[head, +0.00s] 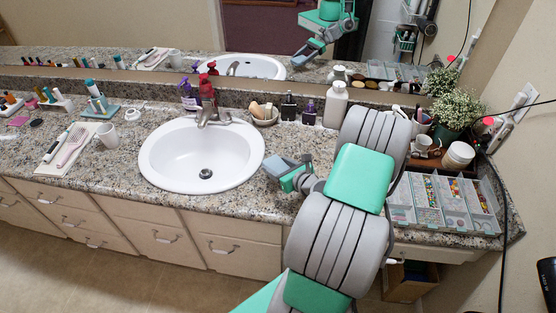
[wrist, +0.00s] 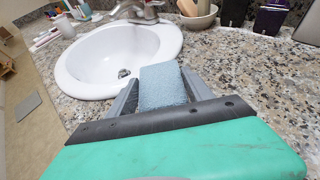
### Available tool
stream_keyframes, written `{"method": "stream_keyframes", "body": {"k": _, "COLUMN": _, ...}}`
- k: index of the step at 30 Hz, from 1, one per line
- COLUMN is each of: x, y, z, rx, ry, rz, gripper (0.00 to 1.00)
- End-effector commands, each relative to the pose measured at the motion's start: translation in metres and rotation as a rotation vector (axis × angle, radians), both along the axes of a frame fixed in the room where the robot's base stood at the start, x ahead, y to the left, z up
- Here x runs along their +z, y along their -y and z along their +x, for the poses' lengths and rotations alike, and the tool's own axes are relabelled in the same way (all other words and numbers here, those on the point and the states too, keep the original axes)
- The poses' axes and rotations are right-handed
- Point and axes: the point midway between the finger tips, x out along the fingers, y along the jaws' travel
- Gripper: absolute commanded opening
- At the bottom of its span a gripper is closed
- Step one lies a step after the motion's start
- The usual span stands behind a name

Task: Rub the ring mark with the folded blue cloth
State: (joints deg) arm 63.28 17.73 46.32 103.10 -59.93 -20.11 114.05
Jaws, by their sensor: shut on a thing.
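The folded blue cloth (wrist: 162,85) is a thick, light blue, fuzzy block in the middle of the wrist view. My gripper (wrist: 160,98) is shut on it, with a grey finger on each side. In the head view my gripper (head: 288,173) is over the granite counter just right of the sink, and the cloth (head: 275,165) shows small at its tip. The cloth's far end points toward the sink's right rim and the counter behind. I cannot tell whether its underside touches the counter. I cannot make out the ring mark in either view.
The white sink (head: 165,160) is close on the left. A bowl (head: 264,117) and several bottles stand behind. A divided tray (head: 400,212) of small items, a cup and a plant (head: 455,112) are on the right. Bare counter (head: 235,205) lies in front.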

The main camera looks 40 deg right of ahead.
Motion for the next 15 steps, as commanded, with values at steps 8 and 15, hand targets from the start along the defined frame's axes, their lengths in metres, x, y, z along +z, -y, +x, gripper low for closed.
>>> {"method": "stream_keyframes", "body": {"k": 8, "x": 0.03, "y": -0.004, "z": 0.002, "rx": 0.008, "ry": 0.0, "rz": 0.0, "gripper": 0.15}}
{"method": "stream_keyframes", "body": {"k": 15, "x": 0.034, "y": -0.005, "z": 0.003, "rx": 0.011, "ry": 0.0, "rz": 0.0, "gripper": 0.15}}
